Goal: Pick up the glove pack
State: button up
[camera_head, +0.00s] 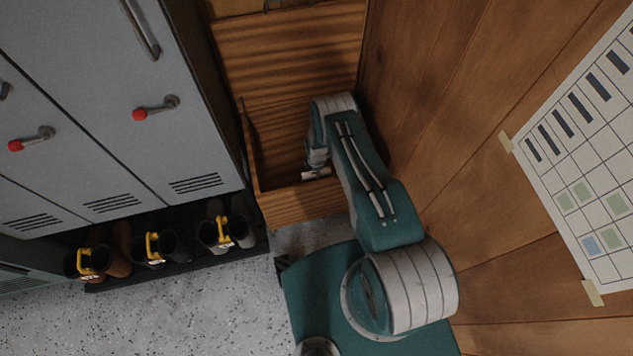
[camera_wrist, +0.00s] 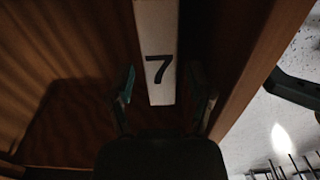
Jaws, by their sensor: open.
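In the wrist view, a pale strip with a black "7" (camera_wrist: 158,70) lies between and beyond the two fingers of my gripper (camera_wrist: 163,80). I cannot tell whether this strip is the glove pack or a label, and nothing else in view is clearly the glove pack. My gripper is open, with a gap between its fingers and nothing held. In the head view, my gripper (camera_head: 316,160) reaches down into an open wooden box (camera_head: 300,215), near its front wall. A small pale patch shows beside it there, and my arm hides part of the box.
Grey lockers (camera_head: 100,70) with red-tipped handles stand on the left. Boots with yellow tags sit on a dark rack (camera_head: 180,268) below them. A wooden wall (camera_head: 450,110) with a paper chart (camera_head: 590,150) is close on the right. Speckled floor (camera_head: 180,320) is free in front.

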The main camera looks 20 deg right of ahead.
jog(key=shift+f, duration=1.05)
grip_shut()
jog(key=shift+r, duration=0.1)
